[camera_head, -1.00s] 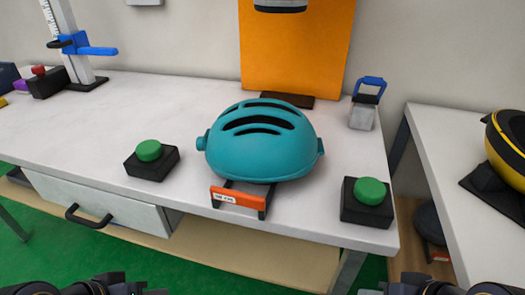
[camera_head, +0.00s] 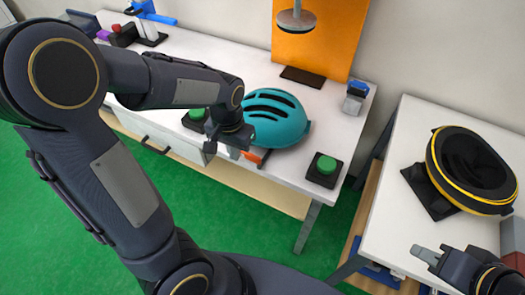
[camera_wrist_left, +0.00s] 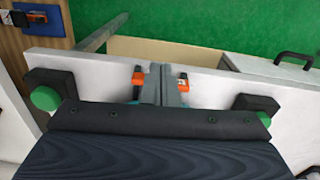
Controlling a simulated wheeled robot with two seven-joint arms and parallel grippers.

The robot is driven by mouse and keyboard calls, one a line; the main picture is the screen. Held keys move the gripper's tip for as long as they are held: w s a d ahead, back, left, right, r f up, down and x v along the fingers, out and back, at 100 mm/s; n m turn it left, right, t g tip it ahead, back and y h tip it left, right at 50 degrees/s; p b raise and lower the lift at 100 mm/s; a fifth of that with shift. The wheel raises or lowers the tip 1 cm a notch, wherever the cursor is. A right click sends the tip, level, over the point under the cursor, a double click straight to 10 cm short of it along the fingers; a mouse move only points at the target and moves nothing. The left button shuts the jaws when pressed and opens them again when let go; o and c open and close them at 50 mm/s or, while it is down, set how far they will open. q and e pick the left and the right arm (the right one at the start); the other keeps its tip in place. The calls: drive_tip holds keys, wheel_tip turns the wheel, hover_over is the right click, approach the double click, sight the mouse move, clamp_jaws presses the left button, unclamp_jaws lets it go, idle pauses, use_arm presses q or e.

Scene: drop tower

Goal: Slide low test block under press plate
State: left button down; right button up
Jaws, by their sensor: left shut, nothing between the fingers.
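My left gripper (camera_head: 213,146) is shut and empty at the front edge of the white bench, left of the teal helmet (camera_head: 276,117). In the left wrist view its fingers (camera_wrist_left: 162,84) cover the middle of an orange handle (camera_wrist_left: 138,79) that shows on both sides of them; I cannot tell if they touch it. The handle (camera_head: 254,156) is at the helmet's front. A round metal plate (camera_head: 296,22) hangs before the orange board. I cannot pick out a low test block for sure. My right gripper (camera_head: 428,254) is at the lower right; its opening is unclear.
Green buttons on black boxes stand at the bench front, left (camera_head: 196,115) and right (camera_head: 323,170). A grey block with a blue handle (camera_head: 354,98) stands at the back right. A black-and-yellow ring-shaped thing (camera_head: 470,168) is on the right bench (camera_head: 398,215). A drawer handle (camera_head: 155,146) sticks out below.

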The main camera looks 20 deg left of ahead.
sight(254, 159)
use_arm(q)
drive_tip(key=w+f, duration=0.1)
drive_tip(key=f, duration=0.2)
drive_tip(key=w+f, duration=0.2)
drive_tip(key=f, duration=0.1)
drive_tip(key=w+f, duration=0.1)
drive_tip(key=f, duration=0.2)
drive_tip(key=shift+w+d+f, duration=0.15)
drive_tip(key=shift+d+f, duration=0.05)
drive_tip(key=shift+f, duration=0.2)
use_arm(e)
drive_tip(key=shift+s+d+r, duration=0.15)
drive_tip(key=shift+r, duration=0.4)
